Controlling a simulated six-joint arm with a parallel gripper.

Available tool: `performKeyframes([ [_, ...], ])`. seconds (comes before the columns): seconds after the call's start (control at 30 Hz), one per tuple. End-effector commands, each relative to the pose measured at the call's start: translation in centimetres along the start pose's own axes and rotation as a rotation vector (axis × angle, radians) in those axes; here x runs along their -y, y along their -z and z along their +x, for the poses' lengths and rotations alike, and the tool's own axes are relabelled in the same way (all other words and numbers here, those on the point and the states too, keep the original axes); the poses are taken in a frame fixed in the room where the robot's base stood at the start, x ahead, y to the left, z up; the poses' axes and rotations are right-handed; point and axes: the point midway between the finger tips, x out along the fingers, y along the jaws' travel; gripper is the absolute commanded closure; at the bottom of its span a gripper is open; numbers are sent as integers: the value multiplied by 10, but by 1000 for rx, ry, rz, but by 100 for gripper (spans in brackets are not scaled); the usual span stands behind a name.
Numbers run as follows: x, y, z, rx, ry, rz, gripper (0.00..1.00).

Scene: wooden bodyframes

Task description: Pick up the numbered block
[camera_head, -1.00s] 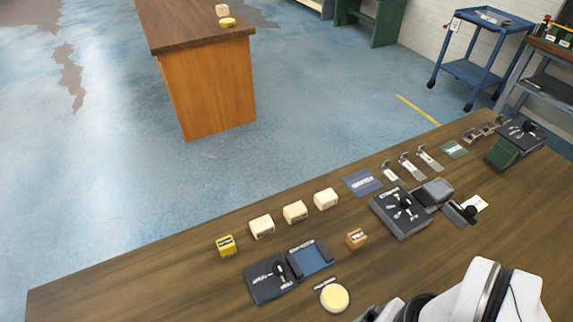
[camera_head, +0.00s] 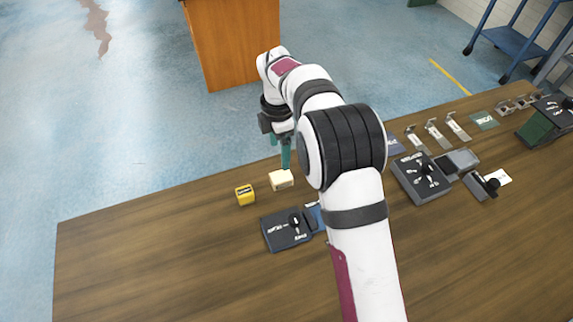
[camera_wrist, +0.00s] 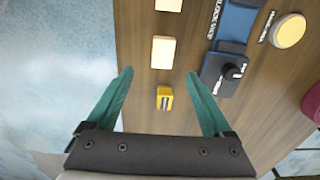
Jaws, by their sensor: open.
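A yellow block (camera_head: 245,195) with a dark label sits near the table's far edge; its number, if any, is too small to read. A cream block (camera_head: 281,181) stands just right of it. My gripper (camera_head: 286,155) points down over the far edge, close to the cream block in the head view. In the wrist view my gripper (camera_wrist: 159,74) is open and empty, with teal fingers spread wide. The yellow block (camera_wrist: 165,98) shows in the gap between them, and the cream block (camera_wrist: 163,52) lies beyond the fingertips. My arm hides other blocks in the head view.
A dark panel with a knob (camera_head: 287,228) lies near the yellow block, with a blue tray (camera_wrist: 236,20) beside it. A round cream disc (camera_wrist: 288,31) is farther off. The table (camera_head: 150,250) is bare at the left.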

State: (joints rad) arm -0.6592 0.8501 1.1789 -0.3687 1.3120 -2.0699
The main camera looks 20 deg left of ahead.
Motion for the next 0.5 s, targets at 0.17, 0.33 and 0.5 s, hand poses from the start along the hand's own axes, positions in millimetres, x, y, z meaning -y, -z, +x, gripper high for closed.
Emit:
performKeyframes([
  [0.17,1,0,45,-1,3,3,15],
  [0.33,2,0,67,-1,2,5,15],
  [0.5,6,-1,101,-1,1,6,15],
])
